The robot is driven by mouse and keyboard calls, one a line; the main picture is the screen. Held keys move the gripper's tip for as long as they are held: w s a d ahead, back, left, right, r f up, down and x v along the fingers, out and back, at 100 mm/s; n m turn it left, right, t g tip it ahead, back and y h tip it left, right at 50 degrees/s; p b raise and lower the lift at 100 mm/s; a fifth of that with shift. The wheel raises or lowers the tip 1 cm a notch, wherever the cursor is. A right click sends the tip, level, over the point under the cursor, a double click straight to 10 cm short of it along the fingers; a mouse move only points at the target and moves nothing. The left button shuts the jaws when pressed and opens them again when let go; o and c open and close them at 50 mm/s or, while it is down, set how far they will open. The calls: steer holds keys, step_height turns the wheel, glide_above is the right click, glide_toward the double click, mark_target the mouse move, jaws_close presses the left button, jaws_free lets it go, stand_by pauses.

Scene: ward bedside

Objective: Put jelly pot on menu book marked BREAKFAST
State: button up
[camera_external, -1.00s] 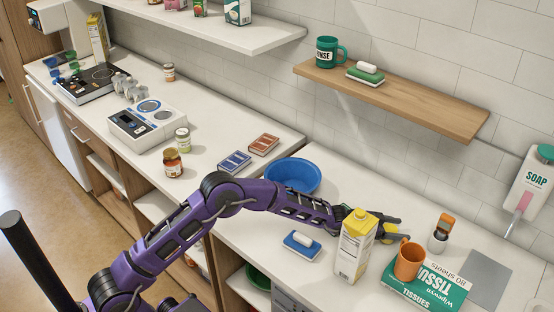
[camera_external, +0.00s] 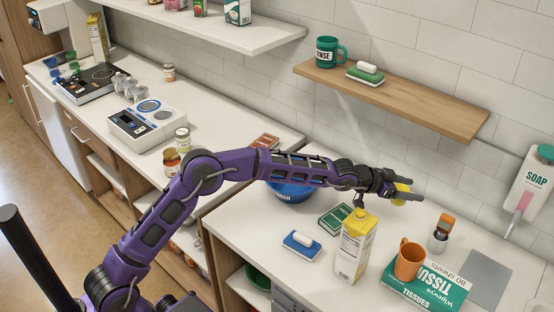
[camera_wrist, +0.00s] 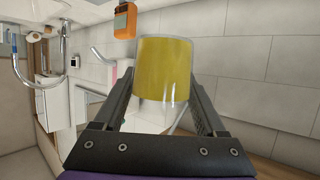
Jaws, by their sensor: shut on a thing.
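The jelly pot (camera_external: 401,194) is a small yellow cup. It also shows large in the wrist view (camera_wrist: 163,70), between the two fingers. My gripper (camera_external: 408,191) is shut on it and holds it in the air above the right counter, behind the carton. A green book (camera_external: 335,218) lies flat on the counter left of the carton. A red book (camera_external: 265,140) shows partly behind my arm on the left counter. The blue book seen beside it earlier is now hidden by my arm. I cannot read the word BREAKFAST on any book.
A tall yellow-topped carton (camera_external: 353,248) stands close to the green book, with a blue sponge-like block (camera_external: 302,245) in front. A blue bowl (camera_external: 290,192) is partly behind my arm. An orange mug (camera_external: 408,262) stands on a tissue box (camera_external: 440,285), near an orange-capped bottle (camera_external: 440,233).

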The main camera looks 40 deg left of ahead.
steer(key=shift+a+r, duration=0.15)
steer(key=shift+r, duration=0.2)
steer(key=s+a+f+p, duration=0.1)
steer(key=a+f+p, duration=0.2)
steer(key=a+f, duration=0.5)
step_height(320, 180, up, 3)
steer(key=m+g+h+p, duration=0.1)
steer(key=m+p, duration=0.1)
glide_above(339, 219)
steer(key=w+d, duration=0.1)
steer(key=w, duration=0.2)
step_height(339, 219, down, 10)
steer(key=shift+d+r+b, duration=0.15)
steer(key=shift+r+b, duration=0.05)
steer(key=shift+b, duration=0.8)
steer(key=shift+f, duration=0.15)
steer(key=o, duration=1.4)
